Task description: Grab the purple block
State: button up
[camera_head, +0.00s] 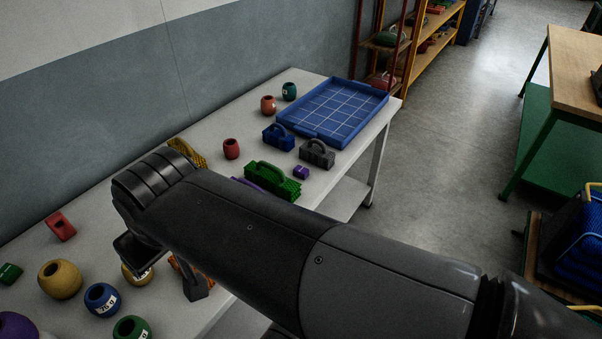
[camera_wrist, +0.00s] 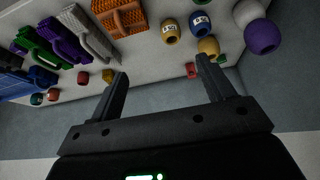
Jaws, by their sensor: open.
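A small purple block (camera_head: 300,172) lies on the white table in the head view, just right of a green brush. A larger purple brush-like piece (camera_head: 246,184) is mostly hidden behind my arm; it shows at the left of the wrist view (camera_wrist: 62,42). My gripper (camera_wrist: 162,70) is open, with nothing between its fingers in the wrist view. It is over the near left part of the table, well away from the small purple block. In the head view my arm hides most of it.
The green brush (camera_head: 271,180), a grey brush (camera_head: 317,153) and a blue brush (camera_head: 278,137) stand around the block. A blue tray (camera_head: 334,108) lies at the far end. Several floats, including a yellow one (camera_head: 60,279), stand at the near left. A wall borders the table.

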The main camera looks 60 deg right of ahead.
jog(key=c, duration=0.3)
jog(key=shift+c, duration=0.2)
jog(key=w+d+r+g, duration=0.1)
jog(key=w+d+g, duration=0.1)
jog(key=w+d, duration=1.35)
jog(key=g, duration=0.4)
send_over(299, 168)
jog(key=f, duration=2.6)
jog(key=shift+w+d+f, duration=0.1)
jog(key=shift+w+d, duration=0.1)
jog(key=shift+s+a+f, duration=0.1)
jog(key=shift+s+f, duration=0.05)
jog(key=shift+f, duration=1.2)
jog(key=shift+s+a+f, duration=0.1)
jog(key=shift+f, duration=1.2)
